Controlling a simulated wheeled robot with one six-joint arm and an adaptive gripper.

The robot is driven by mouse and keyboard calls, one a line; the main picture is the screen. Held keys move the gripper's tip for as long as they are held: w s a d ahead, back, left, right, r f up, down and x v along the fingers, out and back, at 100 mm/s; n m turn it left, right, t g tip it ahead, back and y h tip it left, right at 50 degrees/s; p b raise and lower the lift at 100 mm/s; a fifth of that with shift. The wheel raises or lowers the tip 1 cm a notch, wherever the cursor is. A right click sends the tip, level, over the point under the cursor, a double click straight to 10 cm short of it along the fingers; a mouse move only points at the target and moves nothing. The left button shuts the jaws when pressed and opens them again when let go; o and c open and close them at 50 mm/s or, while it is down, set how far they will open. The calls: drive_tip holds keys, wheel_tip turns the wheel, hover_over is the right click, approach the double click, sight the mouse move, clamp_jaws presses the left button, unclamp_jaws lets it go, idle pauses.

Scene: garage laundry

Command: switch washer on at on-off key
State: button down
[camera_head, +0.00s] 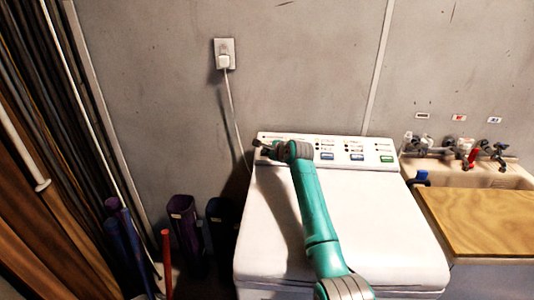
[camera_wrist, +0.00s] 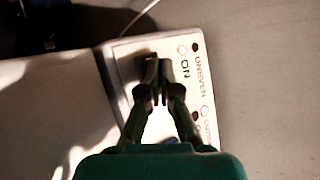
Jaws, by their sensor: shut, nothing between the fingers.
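The white washer (camera_head: 355,225) stands in the middle of the head view, with its control panel (camera_head: 383,155) along the back edge. My gripper (camera_head: 262,147) is at the panel's left end. In the wrist view my gripper (camera_wrist: 157,66) is shut and empty, its fingertips over the panel (camera_wrist: 124,52) beside the printed label "ON" (camera_wrist: 186,68). A dark patch lies at the fingertips' left; I cannot tell whether it is the on-off key or shadow. The fingers hide part of the panel there. Whether they touch it is unclear.
A wall outlet (camera_head: 224,54) has a white cord (camera_head: 234,110) running down behind the washer's left side. A sink with taps (camera_head: 466,150) and a wooden board (camera_head: 482,218) are at the right. Dark bins (camera_head: 185,222) and poles stand at the left. The washer lid is clear apart from my arm above it.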

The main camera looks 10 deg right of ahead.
drive_tip(key=shift+s+r, duration=0.1)
drive_tip(key=shift+r, duration=0.3)
drive_tip(key=shift+s+a+r, duration=0.15)
drive_tip(key=shift+s+r, duration=0.15)
drive_tip(key=shift+r, duration=0.5)
drive_tip(key=shift+s+a+r, duration=0.1)
drive_tip(key=shift+s+r, duration=0.2)
drive_tip(key=shift+r, duration=0.45)
drive_tip(key=shift+s+a+r, duration=0.15)
drive_tip(key=shift+s+r, duration=0.15)
drive_tip(key=shift+r, duration=0.5)
